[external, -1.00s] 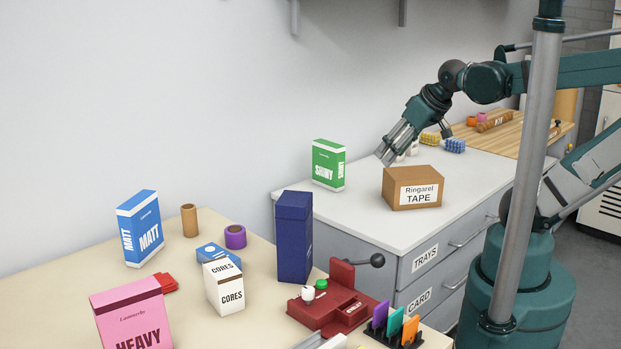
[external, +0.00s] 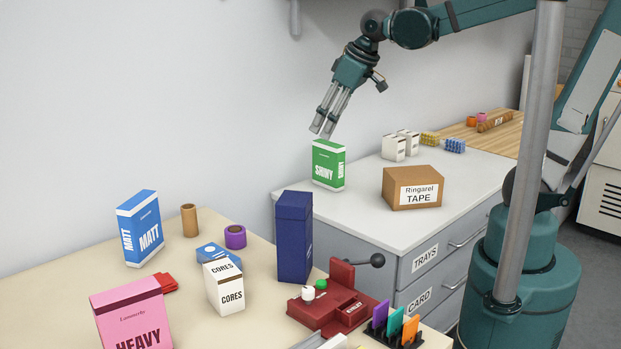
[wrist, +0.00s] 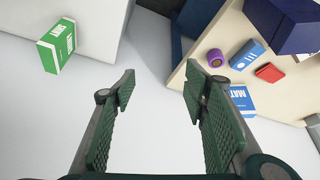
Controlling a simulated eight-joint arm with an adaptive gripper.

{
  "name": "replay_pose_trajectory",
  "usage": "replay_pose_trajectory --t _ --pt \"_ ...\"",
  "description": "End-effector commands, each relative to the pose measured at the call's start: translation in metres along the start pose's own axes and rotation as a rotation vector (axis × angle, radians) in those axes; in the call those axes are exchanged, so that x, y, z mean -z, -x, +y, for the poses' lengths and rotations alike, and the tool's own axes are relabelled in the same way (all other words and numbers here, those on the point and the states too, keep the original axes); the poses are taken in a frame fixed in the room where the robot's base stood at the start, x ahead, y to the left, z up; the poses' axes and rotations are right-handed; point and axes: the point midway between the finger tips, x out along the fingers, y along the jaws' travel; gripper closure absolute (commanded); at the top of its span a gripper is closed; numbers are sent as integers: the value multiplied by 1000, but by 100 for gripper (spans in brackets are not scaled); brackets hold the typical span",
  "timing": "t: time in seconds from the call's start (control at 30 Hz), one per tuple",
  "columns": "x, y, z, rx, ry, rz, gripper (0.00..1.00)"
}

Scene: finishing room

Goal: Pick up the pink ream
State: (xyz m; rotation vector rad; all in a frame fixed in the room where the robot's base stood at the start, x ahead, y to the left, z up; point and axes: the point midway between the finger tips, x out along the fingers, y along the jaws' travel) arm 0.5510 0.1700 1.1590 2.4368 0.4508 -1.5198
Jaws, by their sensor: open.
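The pink ream (external: 133,314), marked HEAVY, stands upright at the front left of the cream table in the external view, its lower part cut off by the picture's edge. I cannot see it in the wrist view. My gripper (external: 323,132) is in the air above the green SHINY box, far to the right of and behind the pink ream. In the wrist view my gripper (wrist: 157,85) has its fingers apart with nothing between them.
The blue MATT box (external: 140,229), white CORES box (external: 223,286), purple roll (external: 235,236) and tall navy box (external: 295,238) stand on the cream table (external: 60,270). A red press (external: 330,304) is at its right. The green SHINY box (external: 328,165) and TAPE carton (external: 412,188) stand on the grey cabinet.

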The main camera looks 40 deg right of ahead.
Motion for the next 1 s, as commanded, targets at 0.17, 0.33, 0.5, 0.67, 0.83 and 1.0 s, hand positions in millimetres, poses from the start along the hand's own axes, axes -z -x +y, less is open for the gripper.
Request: replay_pose_trajectory --t 0.17,0.33,0.5,0.67,0.83,1.0 --pt "36 -1 -33 29 71 -29 55" --pt "65 -6 -67 54 138 -57 55" --pt "91 -11 -104 78 204 -85 55" --pt "113 -18 -141 99 268 -111 55" --pt "132 -26 -184 121 335 -138 55" --pt "148 -35 -229 141 404 -165 55"
